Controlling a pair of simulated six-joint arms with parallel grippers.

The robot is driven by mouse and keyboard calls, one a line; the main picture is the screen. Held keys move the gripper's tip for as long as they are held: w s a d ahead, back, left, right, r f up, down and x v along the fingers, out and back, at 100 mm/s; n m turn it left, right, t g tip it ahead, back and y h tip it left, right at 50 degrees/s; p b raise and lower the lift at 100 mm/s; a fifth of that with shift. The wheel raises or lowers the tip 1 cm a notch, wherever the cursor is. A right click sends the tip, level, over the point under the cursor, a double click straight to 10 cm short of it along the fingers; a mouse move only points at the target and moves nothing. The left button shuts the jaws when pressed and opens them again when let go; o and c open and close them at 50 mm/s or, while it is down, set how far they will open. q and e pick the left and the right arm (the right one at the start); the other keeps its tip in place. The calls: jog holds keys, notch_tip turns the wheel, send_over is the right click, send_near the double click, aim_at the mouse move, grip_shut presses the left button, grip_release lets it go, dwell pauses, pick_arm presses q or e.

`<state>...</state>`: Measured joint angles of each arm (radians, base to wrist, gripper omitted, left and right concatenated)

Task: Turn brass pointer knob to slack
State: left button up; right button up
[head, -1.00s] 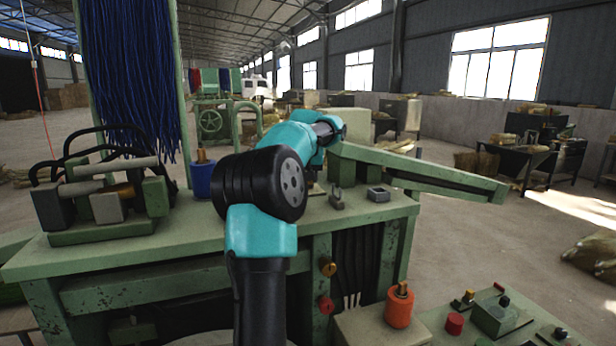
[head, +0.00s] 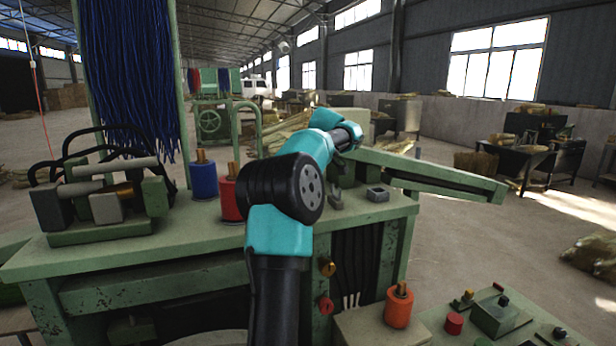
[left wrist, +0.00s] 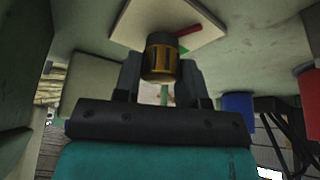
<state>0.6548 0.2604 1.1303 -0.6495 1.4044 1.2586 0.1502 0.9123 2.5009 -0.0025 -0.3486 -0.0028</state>
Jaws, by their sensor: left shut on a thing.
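The brass pointer knob (left wrist: 160,66) shows in the left wrist view as a dark-topped cylinder with a brass, ribbed band. It stands on a pale square plate (left wrist: 137,27) that carries a red mark (left wrist: 189,30); a green mark shows below the knob. My left gripper (left wrist: 161,76) has a finger on each side of the knob and is shut on it. In the head view my teal left arm reaches over the bench to the green housing; its fingers and the knob cannot be made out there. My right gripper is in neither view.
A blue spool (head: 204,180) and a red spool (head: 231,199) stand left of my arm on the green bench (head: 130,249). A small grey square block (head: 377,194) sits right of it. An orange spool (head: 398,308) and a control panel (head: 497,318) are at front right.

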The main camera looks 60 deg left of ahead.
pick_arm(q)
jog(key=shift+n+g+h, duration=0.5)
jog(key=shift+n+g, duration=0.2)
jog(key=shift+n, duration=1.2)
jog(key=o, duration=0.9)
